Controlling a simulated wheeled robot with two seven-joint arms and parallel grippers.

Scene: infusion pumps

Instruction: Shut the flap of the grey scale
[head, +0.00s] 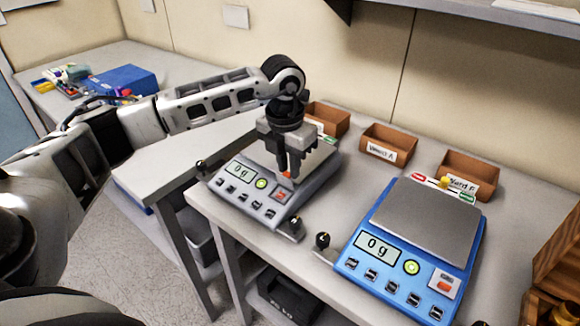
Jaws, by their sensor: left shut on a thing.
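The grey scale (237,203) stands on the table at the left of the blue scale, its display reading 0 g. Its small orange-red flap (287,176) shows at the tips of my left gripper (289,172), at the scale's front right. The gripper comes down from above and is shut on the flap, which seems raised; its exact angle is mostly hidden by the fingers. A light panel with a red mark (281,194) is just below the fingertips. My arm and gripper cover much of the scale's plate. My right gripper is not in view.
The blue scale (408,252) stands to the right, with a red part on its own panel. Brown boxes (388,146) with ward labels line the wall. Small dark knobs (322,241) stand at the table's front edge. A wooden crate (556,262) is at the far right.

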